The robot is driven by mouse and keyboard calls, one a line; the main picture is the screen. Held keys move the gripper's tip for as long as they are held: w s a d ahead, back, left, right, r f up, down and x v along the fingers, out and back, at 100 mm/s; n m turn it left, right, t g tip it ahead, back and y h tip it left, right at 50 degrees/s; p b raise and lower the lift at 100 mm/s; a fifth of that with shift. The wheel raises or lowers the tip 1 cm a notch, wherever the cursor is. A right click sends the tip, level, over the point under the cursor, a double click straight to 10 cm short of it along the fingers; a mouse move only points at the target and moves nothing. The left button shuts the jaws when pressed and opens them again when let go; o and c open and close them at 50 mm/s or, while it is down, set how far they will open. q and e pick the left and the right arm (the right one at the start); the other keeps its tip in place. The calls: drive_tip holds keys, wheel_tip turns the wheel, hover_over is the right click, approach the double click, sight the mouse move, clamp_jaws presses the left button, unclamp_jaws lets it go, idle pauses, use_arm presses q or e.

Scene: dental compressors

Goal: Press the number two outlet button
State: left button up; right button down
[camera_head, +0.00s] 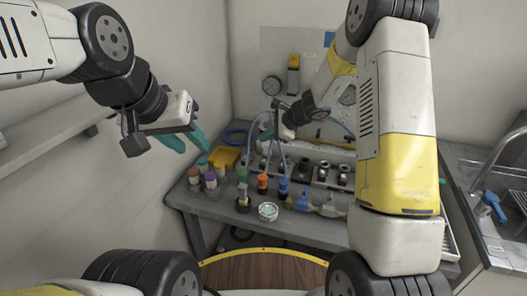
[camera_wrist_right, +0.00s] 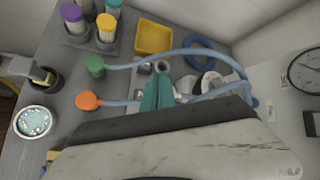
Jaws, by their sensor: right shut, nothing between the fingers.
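The bench (camera_head: 200,207) carries a row of coloured pieces with hoses: green (camera_head: 243,174), orange (camera_head: 263,183) and blue (camera_head: 283,188). I cannot make out a number two label or tell which part is the outlet button. My right gripper (camera_head: 272,134) is over the back of the bench. In the right wrist view its teal fingers (camera_wrist_right: 157,92) are together and empty, above the metal fittings between the hoses; they hide part of the fittings. My left gripper (camera_head: 186,141) hangs left of the bench, its teal fingers apart and empty.
A yellow tray (camera_head: 224,157) and capped bottles (camera_head: 210,180) stand at the bench's left. A round dish (camera_head: 268,211) is at the front edge. A gauge (camera_head: 271,85) is on the back wall panel. A sink counter (camera_head: 490,205) stands right.

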sight(266, 161)
drive_tip(key=shift+f, duration=3.4)
drive_tip(key=shift+f, duration=0.4)
drive_tip(key=shift+f, duration=0.5)
drive_tip(key=shift+r, duration=0.9)
drive_tip(key=shift+r, duration=0.1)
drive_tip(key=shift+r, duration=2.45)
